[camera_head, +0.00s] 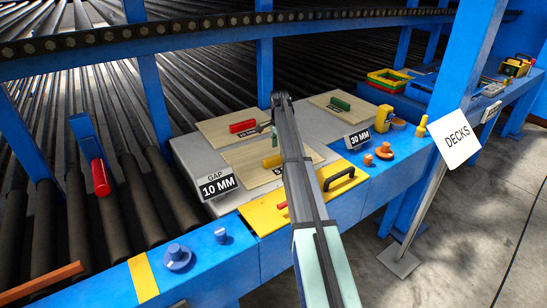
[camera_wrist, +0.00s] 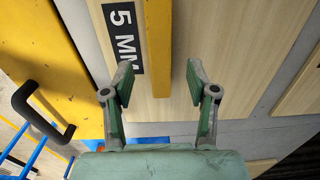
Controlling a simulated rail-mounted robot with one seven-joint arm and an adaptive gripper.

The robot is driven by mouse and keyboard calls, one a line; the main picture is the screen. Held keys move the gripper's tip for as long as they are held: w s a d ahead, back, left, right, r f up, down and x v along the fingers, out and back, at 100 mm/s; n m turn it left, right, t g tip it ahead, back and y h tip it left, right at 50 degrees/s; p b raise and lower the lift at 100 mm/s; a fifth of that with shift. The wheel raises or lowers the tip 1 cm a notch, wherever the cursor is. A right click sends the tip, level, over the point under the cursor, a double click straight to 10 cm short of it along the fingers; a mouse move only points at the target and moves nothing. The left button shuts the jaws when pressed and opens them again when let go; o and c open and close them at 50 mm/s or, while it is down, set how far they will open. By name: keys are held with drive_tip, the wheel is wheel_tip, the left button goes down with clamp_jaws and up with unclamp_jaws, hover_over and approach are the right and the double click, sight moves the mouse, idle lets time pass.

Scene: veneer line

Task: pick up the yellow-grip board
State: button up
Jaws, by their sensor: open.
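The yellow-grip board (camera_head: 240,158) is a pale wood sheet lying on the grey deck, partly hidden behind my arm in the head view. Its yellow grip (camera_head: 271,161) stands up from it. In the wrist view the board (camera_wrist: 210,30) carries a "5 MM" label, and the yellow grip (camera_wrist: 158,45) runs down from the top edge. My gripper (camera_wrist: 159,74) is open, with one finger on each side of the grip's near end. Gaps show between the fingers and the grip. I cannot tell the fingertips' height above the board.
A red-grip board (camera_head: 212,130) and a green-grip board (camera_head: 322,101) lie close by on the grey deck (camera_head: 195,160). A "GAP 10 MM" sign (camera_head: 217,186) and a "30 MM" sign (camera_head: 357,139) stand near the deck's edges. A yellow panel with a black handle (camera_head: 340,179) lies in front.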

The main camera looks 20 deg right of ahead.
sight(279, 155)
drive_tip(key=shift+f+p, duration=1.2)
drive_tip(key=shift+f, duration=1.4)
clamp_jaws()
